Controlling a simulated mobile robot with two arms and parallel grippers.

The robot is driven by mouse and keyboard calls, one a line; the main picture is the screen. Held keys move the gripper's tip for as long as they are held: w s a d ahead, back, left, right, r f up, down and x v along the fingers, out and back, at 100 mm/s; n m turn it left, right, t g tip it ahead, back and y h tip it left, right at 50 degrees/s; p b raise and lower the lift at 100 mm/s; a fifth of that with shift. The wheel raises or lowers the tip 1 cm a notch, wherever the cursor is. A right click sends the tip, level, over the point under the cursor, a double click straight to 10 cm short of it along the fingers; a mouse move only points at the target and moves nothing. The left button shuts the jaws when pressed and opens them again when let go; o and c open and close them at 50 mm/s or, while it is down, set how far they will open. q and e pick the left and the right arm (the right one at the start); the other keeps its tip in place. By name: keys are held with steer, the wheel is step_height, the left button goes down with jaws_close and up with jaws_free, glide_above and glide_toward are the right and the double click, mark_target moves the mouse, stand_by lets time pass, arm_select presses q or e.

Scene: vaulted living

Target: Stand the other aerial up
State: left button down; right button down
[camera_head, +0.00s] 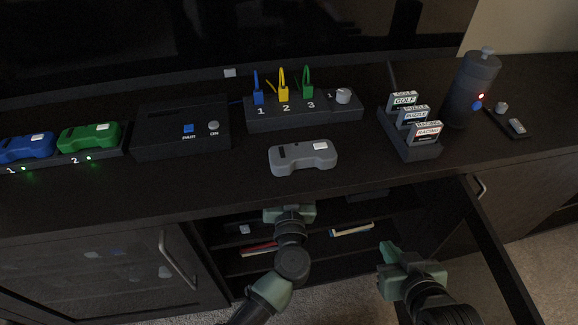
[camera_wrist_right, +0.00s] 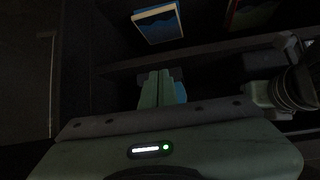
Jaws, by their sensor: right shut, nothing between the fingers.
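A thin dark rod that looks like an aerial (camera_head: 391,76) stands nearly upright, leaning slightly, behind the game rack; its base is hidden. I cannot make out a second aerial. My right gripper (camera_head: 389,253) is in front of the open cabinet, below the top's front edge, well away from the rod. Its green fingers (camera_wrist_right: 160,88) are together and empty in the right wrist view. My left gripper (camera_head: 290,213) is at the cabinet opening, just below the top's front edge; its fingertips are not clear, so I cannot tell whether it is open.
The grey controller (camera_head: 302,157), PAIR box (camera_head: 181,134), cable hub (camera_head: 303,113), game rack (camera_head: 414,149) and dark bottle (camera_head: 470,90) stand on the cabinet top. The open door (camera_head: 495,250) bounds the right side. A blue case (camera_wrist_right: 158,23) lies inside the cabinet.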

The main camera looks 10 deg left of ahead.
arm_select(q)
steer(key=p, duration=0.4)
steer(key=shift+w+r+g, duration=0.15)
steer(key=shift+r+g, duration=0.15)
steer(key=shift+g, duration=0.1)
steer(key=p, duration=0.2)
steer(key=g+p, duration=0.1)
steer(key=p, duration=0.2)
steer(key=shift+w+f+h, duration=0.15)
steer(key=shift+w+h, duration=0.15)
arm_select(e)
steer(key=s+d+f+g, duration=0.1)
steer(key=s+f+g, duration=0.3)
steer(key=f, duration=0.7)
steer(key=s+d+f+g+h, duration=0.1)
steer(key=s+f+g, duration=0.3)
steer(key=s+f, duration=0.5)
step_height(320, 180, down, 3)
steer(key=shift+s+d+f+h, duration=0.15)
steer(key=shift+d+h, duration=0.15)
steer(key=shift+d, duration=0.35)
arm_select(q)
steer(key=c, duration=1.5)
jaws_free()
steer(key=shift+a, duration=0.1)
